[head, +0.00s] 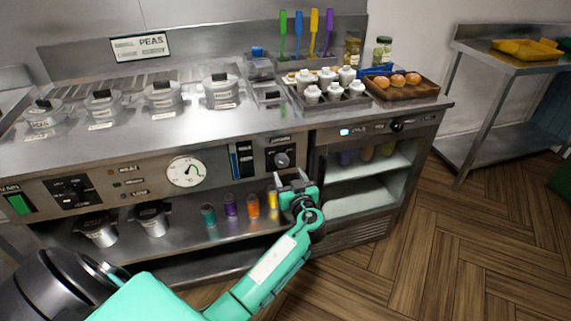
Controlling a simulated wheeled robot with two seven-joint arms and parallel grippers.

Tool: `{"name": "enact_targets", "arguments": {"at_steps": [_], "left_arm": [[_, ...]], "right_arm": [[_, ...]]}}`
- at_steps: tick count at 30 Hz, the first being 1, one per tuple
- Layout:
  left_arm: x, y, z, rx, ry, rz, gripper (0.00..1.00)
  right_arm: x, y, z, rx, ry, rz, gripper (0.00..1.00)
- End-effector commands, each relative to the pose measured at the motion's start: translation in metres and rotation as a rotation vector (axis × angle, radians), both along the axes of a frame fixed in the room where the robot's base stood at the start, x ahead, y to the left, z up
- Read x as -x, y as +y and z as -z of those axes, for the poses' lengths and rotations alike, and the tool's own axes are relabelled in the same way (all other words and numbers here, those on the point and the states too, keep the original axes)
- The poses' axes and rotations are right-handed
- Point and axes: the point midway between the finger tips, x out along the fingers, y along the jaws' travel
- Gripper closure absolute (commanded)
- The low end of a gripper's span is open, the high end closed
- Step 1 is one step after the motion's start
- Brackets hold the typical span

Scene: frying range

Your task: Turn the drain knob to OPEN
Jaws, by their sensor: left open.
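A round grey knob (282,160) sits on a dark square plate on the counter's front panel, right of the gauge. The small label above it is too small to read surely, so I cannot confirm that it is the drain knob or how it is set. My left gripper (291,178) is just below and in front of this knob, its two fingers apart and pointing at the panel. Nothing shows between the fingers, and I cannot tell whether they touch the panel. My right gripper is out of view.
A dial gauge (186,171) and a blue-marked vertical indicator (242,160) are left of the knob. Colored bottles (231,205) stand on the shelf below, close to my gripper. An open-fronted cabinet (366,165) is to the right. Lidded pots (221,91) sit in the counter top.

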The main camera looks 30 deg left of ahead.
Motion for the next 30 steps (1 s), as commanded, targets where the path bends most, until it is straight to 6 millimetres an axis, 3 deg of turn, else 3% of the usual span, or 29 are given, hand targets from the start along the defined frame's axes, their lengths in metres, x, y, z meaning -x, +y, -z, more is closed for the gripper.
{"name": "enact_targets", "arguments": {"at_steps": [9,22,28,30], "left_arm": [[-0.034,0.039,0.0,-0.003,0.002,0.001,0.39],[-0.039,0.046,0.001,0.0,0.001,0.001,0.39],[-0.039,0.046,0.001,0.0,0.001,0.001,0.78],[-0.039,0.046,0.001,0.0,0.001,0.001,0.84]], "right_arm": [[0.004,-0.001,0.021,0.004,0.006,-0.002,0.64],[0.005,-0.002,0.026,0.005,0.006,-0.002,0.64],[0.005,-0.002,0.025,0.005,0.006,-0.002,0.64],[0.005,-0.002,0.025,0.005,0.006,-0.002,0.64]]}}
